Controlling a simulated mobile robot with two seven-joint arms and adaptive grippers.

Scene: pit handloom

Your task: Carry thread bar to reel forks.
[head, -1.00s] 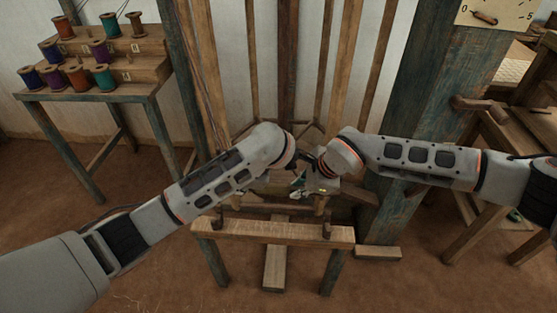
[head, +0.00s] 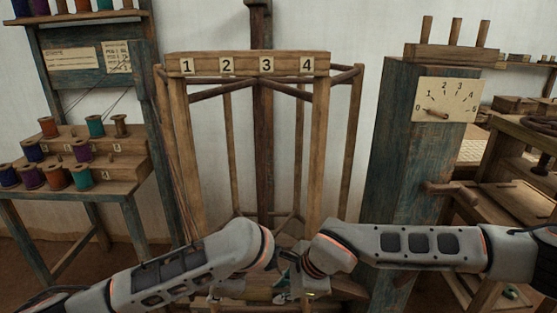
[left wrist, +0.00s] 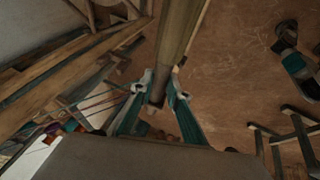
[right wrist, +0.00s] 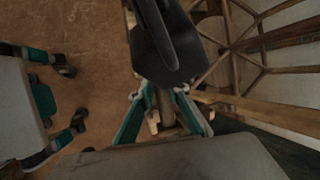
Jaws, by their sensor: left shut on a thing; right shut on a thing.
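The thread bar is a wooden bar that runs between the fingers of my left gripper in the left wrist view (left wrist: 177,45). My left gripper (left wrist: 160,88) is shut on it. My right gripper (right wrist: 160,96) is also shut on a bar-like piece, partly covered by a dark grey part in the right wrist view. In the head view my right gripper (head: 285,288) shows low in the middle, in front of the wooden reel frame (head: 180,130). The arms hide most of the bar there. I cannot make out the reel forks.
A board numbered 1 to 4 (head: 246,66) tops the reel frame. A blue-green post with a dial (head: 448,100) stands to the right. A stepped spool rack (head: 112,172) stands on the left. Benches fill the right edge. Brown floor is open at lower left.

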